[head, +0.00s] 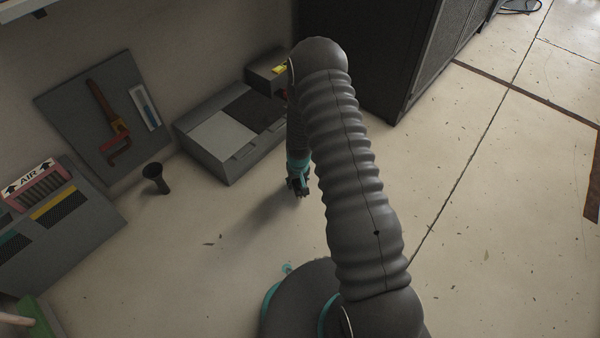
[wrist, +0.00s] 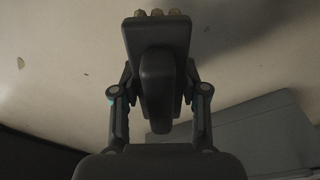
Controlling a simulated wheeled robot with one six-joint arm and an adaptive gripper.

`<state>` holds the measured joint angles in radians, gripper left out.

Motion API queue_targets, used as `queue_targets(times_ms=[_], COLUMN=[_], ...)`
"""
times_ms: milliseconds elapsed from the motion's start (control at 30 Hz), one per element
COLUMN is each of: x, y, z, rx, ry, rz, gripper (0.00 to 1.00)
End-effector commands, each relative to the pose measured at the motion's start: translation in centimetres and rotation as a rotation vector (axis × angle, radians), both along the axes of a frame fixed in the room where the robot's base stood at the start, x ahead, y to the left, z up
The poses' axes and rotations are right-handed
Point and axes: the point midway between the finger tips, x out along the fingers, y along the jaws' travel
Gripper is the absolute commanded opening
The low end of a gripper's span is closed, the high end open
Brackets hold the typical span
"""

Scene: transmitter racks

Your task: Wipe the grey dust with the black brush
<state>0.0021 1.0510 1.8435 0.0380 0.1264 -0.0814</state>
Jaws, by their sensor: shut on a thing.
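My gripper (wrist: 158,95) is shut on the black brush (wrist: 157,35), whose pale bristle tufts show at the top of the wrist view. In the head view my gripper (head: 298,187) hangs over the floor beside the low grey cabinet (head: 234,163); the brush cannot be made out there. The cabinet top has a paler grey square (head: 222,135) next to a dark panel. That square may be the grey dust, but I cannot tell for sure. The brush is apart from the cabinet, which also shows at lower right in the wrist view (wrist: 265,140).
A dark cup-like object (head: 157,178) stands on the floor left of the cabinet. A tool board (head: 75,122) leans on the wall, and a grey unit marked AIR (head: 85,230) stands at left. A tall dark rack (head: 375,60) stands behind. Floor at right is open.

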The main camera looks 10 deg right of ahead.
Motion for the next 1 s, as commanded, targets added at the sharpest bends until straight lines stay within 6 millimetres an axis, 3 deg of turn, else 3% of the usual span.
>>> queue_targets(times_ms=[300,767,1000], x=[0.0,0.0,1.9], y=[-0.2,-0.2,-0.2], z=[3.0,3.2,5.0], rx=[0.0,0.0,0.001], ry=[-0.001,0.0,-0.004], rz=[-0.004,-0.004,-0.003], gripper=[0.16,0.16,0.16])
